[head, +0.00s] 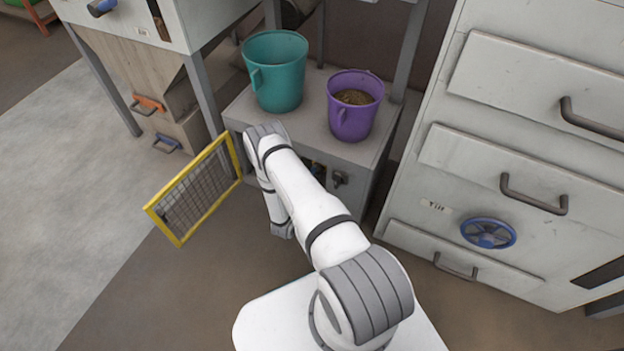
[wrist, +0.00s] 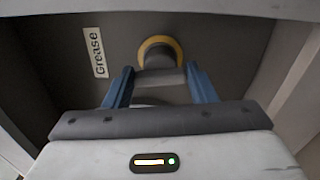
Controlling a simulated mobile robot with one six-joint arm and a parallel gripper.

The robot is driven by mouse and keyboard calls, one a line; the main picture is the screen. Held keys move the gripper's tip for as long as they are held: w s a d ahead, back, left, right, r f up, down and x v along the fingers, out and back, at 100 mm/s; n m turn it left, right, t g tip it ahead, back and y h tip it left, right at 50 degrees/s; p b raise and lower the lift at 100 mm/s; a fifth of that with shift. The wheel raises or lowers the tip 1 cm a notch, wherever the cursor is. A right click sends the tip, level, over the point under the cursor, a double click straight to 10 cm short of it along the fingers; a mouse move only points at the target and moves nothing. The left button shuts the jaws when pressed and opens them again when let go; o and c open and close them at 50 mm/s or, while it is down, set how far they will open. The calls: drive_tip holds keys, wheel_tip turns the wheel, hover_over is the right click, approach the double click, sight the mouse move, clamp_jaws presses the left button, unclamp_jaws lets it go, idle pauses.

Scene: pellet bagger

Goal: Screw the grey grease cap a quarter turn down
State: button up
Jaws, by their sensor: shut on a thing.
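The grey grease cap (wrist: 160,74) shows in the wrist view, in front of a yellow ring (wrist: 160,43) on a dark panel. A white label reading "Grease" (wrist: 96,53) is to its left. My gripper (wrist: 160,76) has its two blue fingers on either side of the cap, shut on it. The cap's lower part is hidden behind the gripper body. In the head view my arm reaches down to the low cabinet (head: 360,155), and the gripper and cap are hidden there behind the arm.
A yellow-framed mesh door (head: 184,243) stands open left of my arm. A teal bucket (head: 275,85) and a purple bucket (head: 350,122) stand on the cabinet. A drawer cabinet (head: 470,110) with handles and a blue handwheel (head: 488,233) is at right. Floor is clear at left.

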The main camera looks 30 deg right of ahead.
drive_tip(key=shift+m, duration=0.6)
drive_tip(key=o, duration=1)
drive_tip(key=shift+p+v, duration=1.2)
drive_tip(key=shift+v, duration=2.75)
